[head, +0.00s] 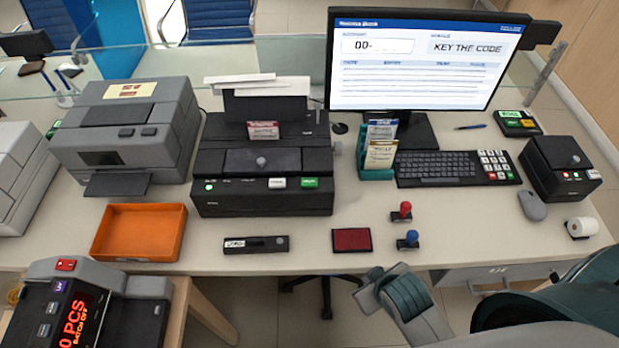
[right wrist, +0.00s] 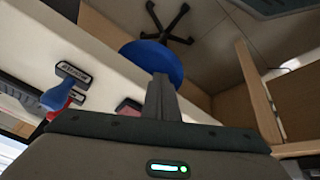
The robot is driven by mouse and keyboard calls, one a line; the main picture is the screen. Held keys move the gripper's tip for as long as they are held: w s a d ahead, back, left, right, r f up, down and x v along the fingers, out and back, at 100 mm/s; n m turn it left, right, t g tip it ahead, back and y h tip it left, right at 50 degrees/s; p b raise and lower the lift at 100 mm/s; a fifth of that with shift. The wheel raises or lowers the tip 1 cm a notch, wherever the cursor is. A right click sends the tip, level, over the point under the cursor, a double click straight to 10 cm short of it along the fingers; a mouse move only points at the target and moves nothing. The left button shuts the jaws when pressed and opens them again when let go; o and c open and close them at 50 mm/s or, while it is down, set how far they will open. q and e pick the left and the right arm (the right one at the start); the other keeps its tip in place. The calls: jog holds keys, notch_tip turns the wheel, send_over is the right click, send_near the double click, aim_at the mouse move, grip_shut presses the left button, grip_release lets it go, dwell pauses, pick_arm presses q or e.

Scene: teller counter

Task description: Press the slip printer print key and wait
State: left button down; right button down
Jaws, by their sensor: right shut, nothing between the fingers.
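A black desktop printer (head: 262,160), which looks like the slip printer, stands mid-counter with paper at its back and a red-and-white label. Its front has a lit green lamp at left, a white key (head: 277,183) and a green key (head: 310,183); their lettering is too small to read. My right gripper (head: 368,285) is at the counter's front edge, below and right of the printer, apart from the keys. Its fingers (right wrist: 163,95) are together and empty in the right wrist view. My left gripper is not in view.
An orange tray (head: 137,257), a black stapler-like bar (head: 256,245), a red ink pad (head: 352,240) and red (head: 402,210) and blue (head: 409,238) stamps lie in front. The monitor (head: 425,75) reads "KEY THE CODE". A grey machine (head: 125,125) stands left of the printer.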

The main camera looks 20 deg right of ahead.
jog(key=w+d+r+n+t+h, duration=0.1)
jog(key=w+r+n+t, duration=0.4)
jog(key=w+r, duration=0.65)
jog(key=w+d+r+n+t, duration=0.1)
jog(key=w+r+n+t, duration=0.2)
jog(key=w+r+t, duration=0.85)
jog(key=a+r+n+y, duration=0.4)
jog(key=r+n, duration=0.2)
jog(key=r, duration=0.2)
jog(key=a+r+n+y, duration=0.3)
jog(key=r+n+y, duration=0.15)
jog(key=r, duration=0.35)
jog(key=s+a+r+n+g+y, duration=0.15)
jog(key=a+n+g+y, duration=0.4)
jog(key=n, duration=0.55)
jog(key=s+a+r+n+g+y, duration=0.15)
jog(key=a+n+g+y, duration=0.4)
jog(key=n, duration=0.65)
notch_tip(320, 180, down, 6)
jog(key=a+f+n+g+h, duration=0.1)
jog(key=a+n+g+h, duration=0.1)
jog(key=n+g, duration=0.4)
jog(key=w+d+f+n+h, duration=0.4)
jog(key=d+f+n+h, duration=0.2)
jog(key=d, duration=0.5)
notch_tip(320, 180, down, 3)
jog(key=shift+d+f+h, duration=0.1)
jog(key=shift+d+h, duration=0.2)
jog(key=shift+h, duration=0.85)
